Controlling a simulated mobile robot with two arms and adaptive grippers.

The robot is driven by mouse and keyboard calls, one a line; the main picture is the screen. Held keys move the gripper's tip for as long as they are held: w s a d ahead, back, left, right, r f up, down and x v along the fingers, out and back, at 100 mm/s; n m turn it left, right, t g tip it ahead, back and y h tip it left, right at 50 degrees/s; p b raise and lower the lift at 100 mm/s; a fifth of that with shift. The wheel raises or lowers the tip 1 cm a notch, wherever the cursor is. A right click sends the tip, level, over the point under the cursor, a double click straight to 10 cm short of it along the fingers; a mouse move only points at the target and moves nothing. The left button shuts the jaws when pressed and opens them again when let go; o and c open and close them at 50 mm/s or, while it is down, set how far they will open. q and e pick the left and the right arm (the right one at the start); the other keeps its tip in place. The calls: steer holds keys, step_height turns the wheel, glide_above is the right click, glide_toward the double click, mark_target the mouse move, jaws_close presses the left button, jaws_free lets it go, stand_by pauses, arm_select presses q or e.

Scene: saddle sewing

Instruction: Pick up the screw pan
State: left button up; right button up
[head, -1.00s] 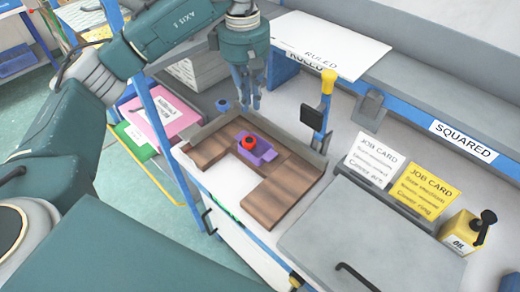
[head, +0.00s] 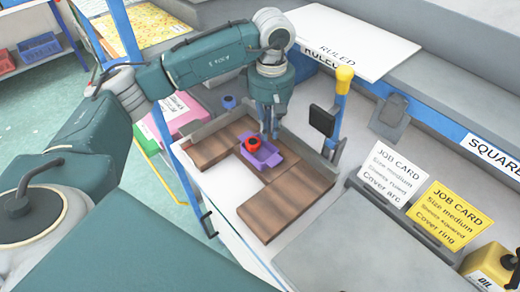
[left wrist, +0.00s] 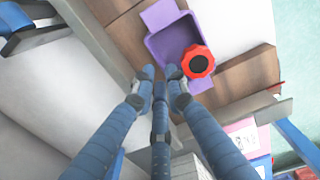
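The purple screw pan (head: 268,157) rests on the brown wooden boards of the bench, with a red round knob-like piece (head: 252,145) at its left end. In the left wrist view the purple pan (left wrist: 168,44) lies just beyond my fingertips, with the red piece (left wrist: 198,62) on its right side. My left gripper (head: 274,130) points down just above and behind the pan. Its fingers (left wrist: 161,80) are a little apart with nothing between them. Whether a fingertip touches the pan is not clear. My right gripper is not in view.
A blue post with a yellow cap (head: 344,80) and a black plate (head: 322,120) stands right of the boards. A small blue piece (head: 229,102) sits behind. Job cards (head: 393,170) and an oil can (head: 490,268) are at the right. The grey surface in front is clear.

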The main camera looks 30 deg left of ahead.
mark_target(269, 150)
arm_select(q)
step_height(269, 150, down, 2)
steer(key=shift+s+d+f+p, duration=0.15)
steer(key=shift+f+p, duration=0.1)
steer(key=shift+p, duration=0.15)
steer(key=shift+f, duration=0.6)
jaws_close()
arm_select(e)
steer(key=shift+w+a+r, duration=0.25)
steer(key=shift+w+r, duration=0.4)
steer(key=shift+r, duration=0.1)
arm_select(q)
steer(key=shift+r, duration=0.15)
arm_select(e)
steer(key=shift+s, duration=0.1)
